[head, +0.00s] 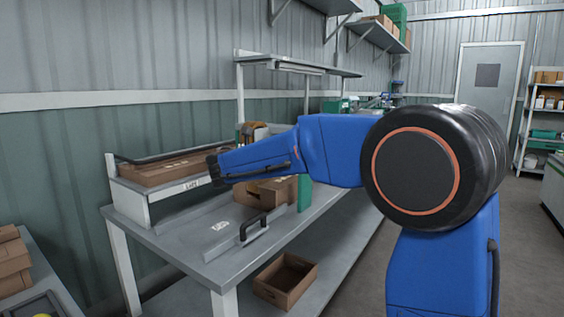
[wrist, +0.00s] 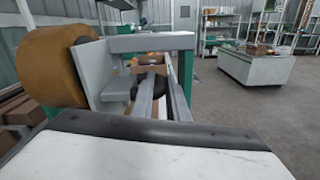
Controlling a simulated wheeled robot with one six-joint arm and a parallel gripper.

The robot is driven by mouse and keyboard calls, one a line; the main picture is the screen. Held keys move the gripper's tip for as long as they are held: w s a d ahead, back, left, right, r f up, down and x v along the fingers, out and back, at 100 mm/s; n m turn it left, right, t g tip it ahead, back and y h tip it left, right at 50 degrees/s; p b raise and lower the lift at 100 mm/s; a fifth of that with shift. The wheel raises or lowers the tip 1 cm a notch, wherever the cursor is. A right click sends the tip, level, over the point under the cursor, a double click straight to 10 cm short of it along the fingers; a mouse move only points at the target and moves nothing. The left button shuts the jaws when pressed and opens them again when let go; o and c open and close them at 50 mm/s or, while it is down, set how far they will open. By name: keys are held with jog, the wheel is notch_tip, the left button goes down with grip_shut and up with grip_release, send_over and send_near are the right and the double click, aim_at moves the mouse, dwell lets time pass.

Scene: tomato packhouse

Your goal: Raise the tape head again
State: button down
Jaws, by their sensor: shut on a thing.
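The tape head shows in the wrist view as a grey frame (wrist: 150,43) with a large brown tape roll (wrist: 50,66) at its left. My gripper (wrist: 160,82) is in front of it, its two grey fingers closed around a dark handle (wrist: 148,86) under the frame's crossbar. The fingertips are partly lost against the grey frame. In the head view my blue arm reaches left over the bench and hides the gripper. Only a brown part of the tape roll (head: 256,129) shows above the arm there. How high the head stands is hard to tell.
The grey bench (head: 190,242) holds a cardboard box (head: 272,192) under my forearm, a green upright panel (head: 304,194) and a guide with a black handle (head: 253,229). A raised rack (head: 163,190) holds flat cardboard. An open carton (head: 286,279) lies on the lower shelf. Floor at right is clear.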

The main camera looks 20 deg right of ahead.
jog(key=shift+r, duration=1)
jog(key=c, duration=1.7)
grip_release()
jog(key=shift+f, duration=0.1)
jog(key=shift+s+a, duration=0.15)
jog(key=shift+a, duration=0.1)
jog(key=v, duration=1.6)
jog(key=shift+s+a, duration=0.25)
jog(key=shift+a, duration=0.1)
jog(key=shift+d, duration=0.1)
